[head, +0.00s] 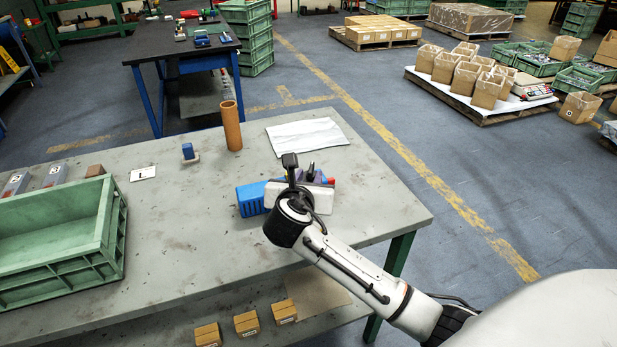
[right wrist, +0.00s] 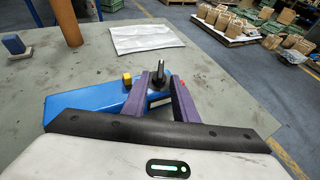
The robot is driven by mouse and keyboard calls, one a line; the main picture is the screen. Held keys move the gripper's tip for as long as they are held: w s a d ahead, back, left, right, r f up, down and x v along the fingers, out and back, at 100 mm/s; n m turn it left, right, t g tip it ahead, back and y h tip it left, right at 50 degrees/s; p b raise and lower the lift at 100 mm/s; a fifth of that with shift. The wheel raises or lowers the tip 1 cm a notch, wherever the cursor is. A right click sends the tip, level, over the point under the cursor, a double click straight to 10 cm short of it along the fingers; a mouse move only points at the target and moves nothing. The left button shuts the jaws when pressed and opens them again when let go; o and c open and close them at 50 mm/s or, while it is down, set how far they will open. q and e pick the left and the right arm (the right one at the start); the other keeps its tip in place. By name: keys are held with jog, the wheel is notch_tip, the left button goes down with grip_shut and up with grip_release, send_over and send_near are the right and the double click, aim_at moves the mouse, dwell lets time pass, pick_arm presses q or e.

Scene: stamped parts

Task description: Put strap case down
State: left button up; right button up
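A blue case (head: 250,199) is at the right part of the grey worktable (head: 190,245), partly hidden behind my right gripper (head: 314,176). In the right wrist view the blue case (right wrist: 92,103) spans under and beyond the two purple fingers (right wrist: 159,90). The fingers stand apart with a dark upright post (right wrist: 159,68) showing between them. Whether they press on the case is hidden, and I cannot tell if the case rests fully on the table. A red part (head: 331,181) shows beside the gripper. My left gripper is not in view.
A brown cylinder (head: 231,126) and a small blue block (head: 188,151) stand behind the case. A white sheet (head: 307,135) lies at the table's back edge. A green crate (head: 60,245) fills the left front. The table between crate and case is clear.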

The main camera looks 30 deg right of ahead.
jog(key=shift+r, duration=0.1)
jog(key=p+v, duration=0.1)
jog(key=v, duration=1.1)
